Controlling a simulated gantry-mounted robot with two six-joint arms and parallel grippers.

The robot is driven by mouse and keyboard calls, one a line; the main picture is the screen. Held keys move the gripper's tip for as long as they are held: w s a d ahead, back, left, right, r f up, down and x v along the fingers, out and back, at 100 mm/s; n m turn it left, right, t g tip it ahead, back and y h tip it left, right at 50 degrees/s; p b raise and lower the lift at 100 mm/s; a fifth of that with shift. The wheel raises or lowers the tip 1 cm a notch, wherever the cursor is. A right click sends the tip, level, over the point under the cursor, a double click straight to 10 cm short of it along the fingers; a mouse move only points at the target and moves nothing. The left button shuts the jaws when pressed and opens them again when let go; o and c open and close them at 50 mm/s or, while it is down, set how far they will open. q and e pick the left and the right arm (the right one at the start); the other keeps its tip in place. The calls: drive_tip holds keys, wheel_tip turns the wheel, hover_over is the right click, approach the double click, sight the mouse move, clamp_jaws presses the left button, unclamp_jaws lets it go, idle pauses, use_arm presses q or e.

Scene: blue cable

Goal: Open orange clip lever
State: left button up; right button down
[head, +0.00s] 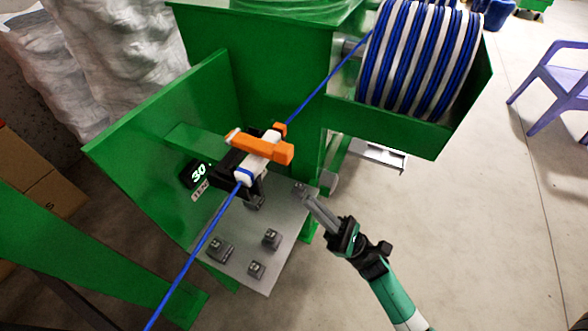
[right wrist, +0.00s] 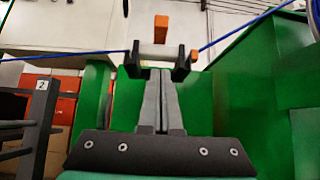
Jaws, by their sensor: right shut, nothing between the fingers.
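The orange clip lever (head: 262,147) sits on top of a white clip body (head: 246,174) in a black bracket (head: 232,163) on the green machine. The blue cable (head: 208,243) runs through the clip up to the spool. My right gripper (head: 305,192) is shut and empty, below and to the right of the clip, apart from it in the head view. In the right wrist view the shut fingers (right wrist: 160,75) point up toward the bracket, and the orange lever (right wrist: 161,28) stands above the white body. My left gripper is not in view.
A spool (head: 420,60) of blue and white cable sits at the upper right. A grey metal plate (head: 240,276) with several small dark blocks lies below the clip. A green panel (head: 150,160) stands to the left. Open floor lies to the right, with a purple chair (head: 556,85).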

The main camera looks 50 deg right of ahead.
approach(258, 144)
drive_tip(key=r, duration=0.1)
drive_tip(key=r+p, duration=0.1)
drive_tip(key=shift+w+d+r, duration=0.1)
drive_tip(key=shift+w+r, duration=0.2)
drive_tip(key=shift+w, duration=0.05)
